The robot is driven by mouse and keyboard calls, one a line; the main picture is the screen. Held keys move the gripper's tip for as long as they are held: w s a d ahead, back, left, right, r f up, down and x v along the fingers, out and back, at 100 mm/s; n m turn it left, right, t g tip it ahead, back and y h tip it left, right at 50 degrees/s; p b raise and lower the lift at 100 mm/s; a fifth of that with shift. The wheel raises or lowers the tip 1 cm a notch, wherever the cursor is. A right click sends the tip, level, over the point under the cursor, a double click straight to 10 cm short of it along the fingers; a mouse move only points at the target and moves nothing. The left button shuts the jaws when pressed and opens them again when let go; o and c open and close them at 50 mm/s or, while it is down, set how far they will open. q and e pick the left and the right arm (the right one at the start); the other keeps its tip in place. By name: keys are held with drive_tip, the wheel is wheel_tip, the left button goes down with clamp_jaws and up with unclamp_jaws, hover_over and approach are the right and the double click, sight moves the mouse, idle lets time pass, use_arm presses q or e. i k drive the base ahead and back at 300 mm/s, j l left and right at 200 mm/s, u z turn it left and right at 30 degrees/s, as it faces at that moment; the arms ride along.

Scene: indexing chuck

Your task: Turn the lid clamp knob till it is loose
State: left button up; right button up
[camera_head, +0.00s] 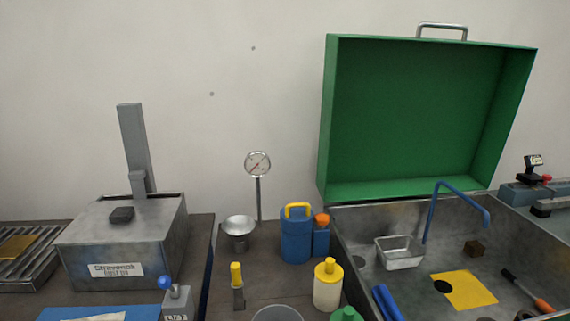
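No part is clearly marked as the lid clamp knob. A small black block or knob (122,214) sits on top of a grey metal box (160,240) at the left; I cannot tell if it is the clamp knob. The box has a white label (116,269) on its front, and a grey upright post (134,140) rises behind it. A large green lid (425,120) with a metal handle stands open over a grey basin (352,235) at the right. Neither of my grippers is in view.
A blue can (296,238), a white bottle with a yellow cap (328,288), a funnel (238,228) and a dial gauge (257,165) stand between box and basin. The basin holds a metal tray (400,255), a yellow sheet (470,291) and a bent blue pipe (462,190).

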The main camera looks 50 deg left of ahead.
sight(322, 219)
drive_tip(key=u, duration=1.65)
